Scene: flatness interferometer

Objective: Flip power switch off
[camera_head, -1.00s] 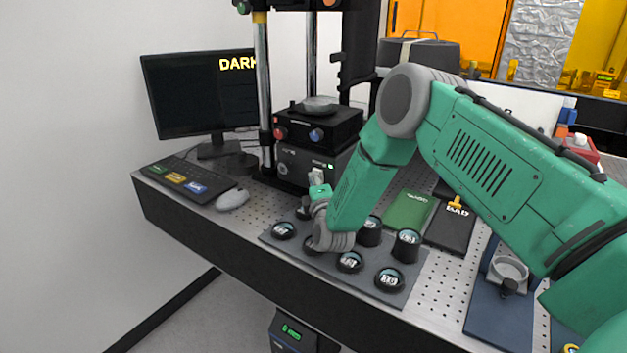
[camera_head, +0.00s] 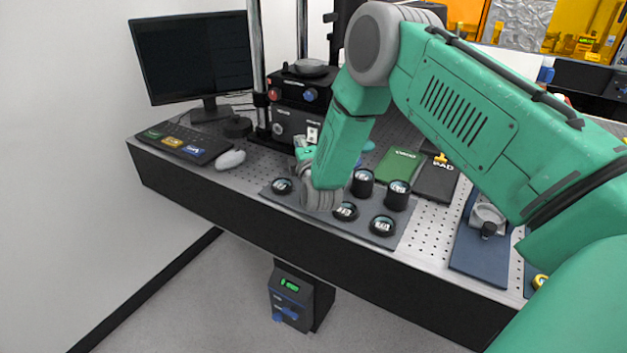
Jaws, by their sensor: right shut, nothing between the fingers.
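A black control box (camera_head: 288,124) stands at the back of the perforated bench, under a stage with red and blue knobs. A pale switch (camera_head: 313,134) shows on the right part of its front. My right gripper (camera_head: 303,145) is shut and empty, just in front of and slightly below the switch. I cannot tell whether it touches the switch. The wrist and forearm hide part of the box's front. The monitor (camera_head: 196,62) screen is dark, with no text. My left gripper is not in view.
Several black lens mounts (camera_head: 383,225) stand on a dark mat under my right arm. A green book (camera_head: 398,166) lies to the right.

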